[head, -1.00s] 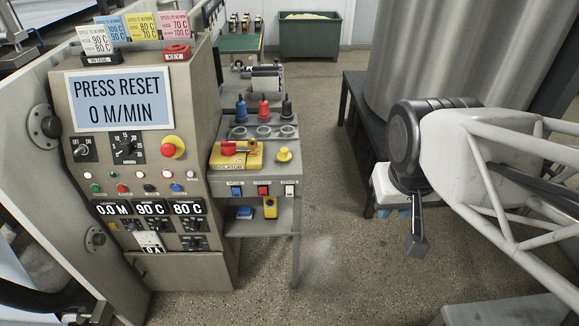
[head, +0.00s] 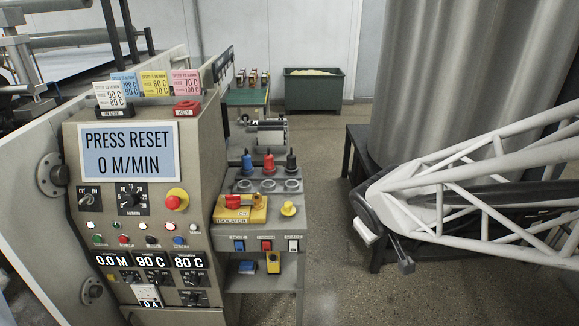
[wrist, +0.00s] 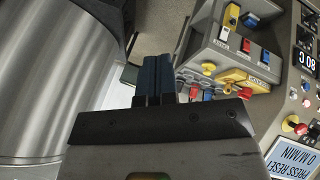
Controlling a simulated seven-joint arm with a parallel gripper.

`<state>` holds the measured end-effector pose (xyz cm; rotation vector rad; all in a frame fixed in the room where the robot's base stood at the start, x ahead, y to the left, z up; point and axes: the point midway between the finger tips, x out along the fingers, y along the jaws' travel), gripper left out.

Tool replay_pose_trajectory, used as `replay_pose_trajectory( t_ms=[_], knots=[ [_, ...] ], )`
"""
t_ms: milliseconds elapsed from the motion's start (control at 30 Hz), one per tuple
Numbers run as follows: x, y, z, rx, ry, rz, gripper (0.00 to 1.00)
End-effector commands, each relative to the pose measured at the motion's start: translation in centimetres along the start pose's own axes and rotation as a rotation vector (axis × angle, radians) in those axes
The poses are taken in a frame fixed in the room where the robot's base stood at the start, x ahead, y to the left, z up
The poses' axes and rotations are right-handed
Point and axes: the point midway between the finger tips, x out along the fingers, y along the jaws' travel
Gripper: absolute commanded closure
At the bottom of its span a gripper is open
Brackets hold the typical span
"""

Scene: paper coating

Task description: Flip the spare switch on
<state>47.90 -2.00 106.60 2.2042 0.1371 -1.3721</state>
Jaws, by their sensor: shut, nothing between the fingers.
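Three rocker switches sit on the front edge of the small grey side bench: a blue one (head: 238,246), a red one (head: 266,246) and a white one (head: 293,246) at the right end. The small label above the white one seems to read SPARE, but it is hard to make out. The white switch also shows in the wrist view (wrist: 224,33), where the scene is upside down. Whether it is on or off is too small to tell. My gripper (head: 405,265) is well to the right of the bench, touching nothing. Its dark fingers (wrist: 153,80) are shut together and empty.
The control cabinet (head: 195,135) with its PRESS RESET screen stands left of the bench. A yellow isolator (head: 240,212), a yellow knob (head: 289,209) and several coloured bottles are on the bench top. A large metal cylinder (head: 425,80) stands behind my arm. Floor is clear between.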

Motion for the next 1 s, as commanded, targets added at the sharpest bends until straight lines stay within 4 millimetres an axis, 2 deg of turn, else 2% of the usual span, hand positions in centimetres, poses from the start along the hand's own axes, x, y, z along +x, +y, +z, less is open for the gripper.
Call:
replay_pose_trajectory(
  t_ms=[467, 767, 1000],
  knots=[
    [7.0, -2.3, -4.6, -0.291, 0.139, -0.022, 1.00],
    [11.2, -5.3, -6.8, -0.474, 0.237, -0.084, 1.00],
    [14.3, -8.4, -7.9, -0.613, 0.318, -0.160, 1.00]
  ],
)
